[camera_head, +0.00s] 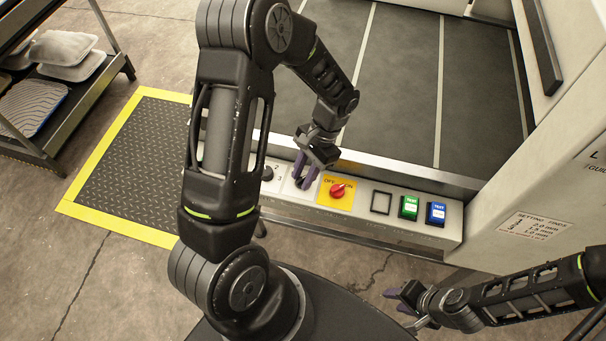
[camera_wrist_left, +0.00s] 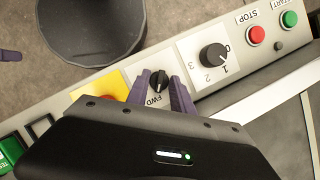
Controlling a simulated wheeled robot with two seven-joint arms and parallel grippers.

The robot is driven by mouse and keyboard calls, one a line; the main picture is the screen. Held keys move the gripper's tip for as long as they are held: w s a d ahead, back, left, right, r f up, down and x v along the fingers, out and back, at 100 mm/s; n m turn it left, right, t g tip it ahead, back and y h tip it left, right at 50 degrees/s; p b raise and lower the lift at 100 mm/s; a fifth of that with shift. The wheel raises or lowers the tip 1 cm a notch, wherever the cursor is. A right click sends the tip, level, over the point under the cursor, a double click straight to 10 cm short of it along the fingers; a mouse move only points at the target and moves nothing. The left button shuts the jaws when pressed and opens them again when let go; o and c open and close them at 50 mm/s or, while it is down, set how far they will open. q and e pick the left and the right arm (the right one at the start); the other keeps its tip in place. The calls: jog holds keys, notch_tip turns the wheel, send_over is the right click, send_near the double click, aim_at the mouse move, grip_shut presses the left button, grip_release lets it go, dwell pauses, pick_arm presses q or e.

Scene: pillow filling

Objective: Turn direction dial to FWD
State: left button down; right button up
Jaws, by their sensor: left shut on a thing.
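The direction dial (camera_wrist_left: 157,80) is a small black knob on a white plate, with the label FWD (camera_wrist_left: 154,99) beside it in the left wrist view. My left gripper (camera_head: 305,180) has its purple fingers on either side of this dial and is shut on it. In the left wrist view my left gripper (camera_wrist_left: 156,84) shows a finger on each side of the knob. The dial's exact pointing is too small to tell. In the head view the fingers mostly hide it. My right gripper (camera_head: 402,309) is apart from the panel at the lower right, its fingers open and empty.
On the same control panel (camera_head: 455,232) are a red knob on a yellow plate (camera_head: 337,190), green (camera_head: 409,207) and blue (camera_head: 436,213) buttons and a numbered black dial (camera_wrist_left: 213,56). STOP (camera_wrist_left: 255,35) and START (camera_wrist_left: 289,19) buttons stand further along. A dark slatted bed (camera_head: 400,90) lies behind.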

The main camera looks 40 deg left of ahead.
pick_arm(q)
jog(key=shift+m, duration=0.4)
jog(key=c, duration=1.1)
grip_release()
jog(key=v, duration=0.7)
jog(key=shift+d+r+b, duration=0.15)
jog(key=shift+r+b, duration=0.2)
jog(key=shift+r, duration=0.05)
